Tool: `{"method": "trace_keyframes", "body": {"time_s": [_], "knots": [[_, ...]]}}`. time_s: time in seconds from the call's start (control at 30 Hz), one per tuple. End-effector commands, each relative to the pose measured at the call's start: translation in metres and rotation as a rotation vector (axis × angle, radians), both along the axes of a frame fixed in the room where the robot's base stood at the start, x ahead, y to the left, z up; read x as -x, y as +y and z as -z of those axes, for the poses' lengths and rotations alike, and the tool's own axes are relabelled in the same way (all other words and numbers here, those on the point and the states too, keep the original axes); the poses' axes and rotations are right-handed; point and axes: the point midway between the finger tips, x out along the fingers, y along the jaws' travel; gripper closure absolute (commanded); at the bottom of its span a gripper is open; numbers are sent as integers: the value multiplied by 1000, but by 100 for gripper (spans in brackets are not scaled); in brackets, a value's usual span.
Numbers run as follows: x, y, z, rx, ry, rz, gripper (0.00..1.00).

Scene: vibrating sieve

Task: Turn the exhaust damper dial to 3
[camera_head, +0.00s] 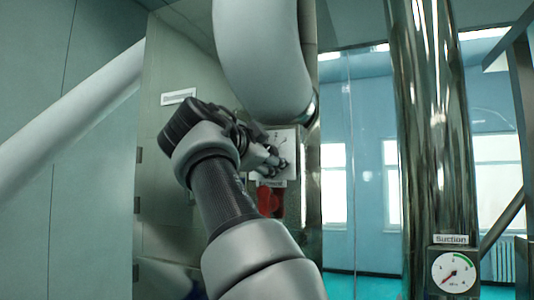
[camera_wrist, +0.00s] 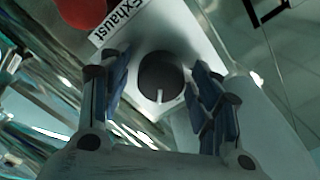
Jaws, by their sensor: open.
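The exhaust dial (camera_wrist: 160,74) is a round black knob with a short white mark at its lower edge in the wrist view. It sits on a white plate (camera_wrist: 193,40) whose label (camera_wrist: 118,22) reads "Exhaust". My gripper (camera_wrist: 159,82) is open, with one finger on each side of the knob. I cannot tell whether the fingers touch it. In the head view my gripper (camera_head: 270,161) is in front of the white plate (camera_head: 291,150) and hides the knob. The scale numbers cannot be read.
A red part (camera_head: 270,201) hangs just below the plate; it also shows in the wrist view (camera_wrist: 84,10). A shiny vertical pipe (camera_head: 432,120) stands at right, with a suction gauge (camera_head: 454,272) low on it. A labelled metal panel (camera_head: 165,65) is behind my arm.

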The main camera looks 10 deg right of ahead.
Motion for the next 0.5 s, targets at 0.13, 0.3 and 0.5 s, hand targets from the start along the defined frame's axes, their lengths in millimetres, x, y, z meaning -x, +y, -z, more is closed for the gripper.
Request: {"method": "trace_keyframes", "body": {"time_s": [0.13,0.3,0.5], "knots": [[0,0,0,0,0,0,43],[7,5,0,1,2,-1,43],[34,26,-1,1,0,-6,43]]}}
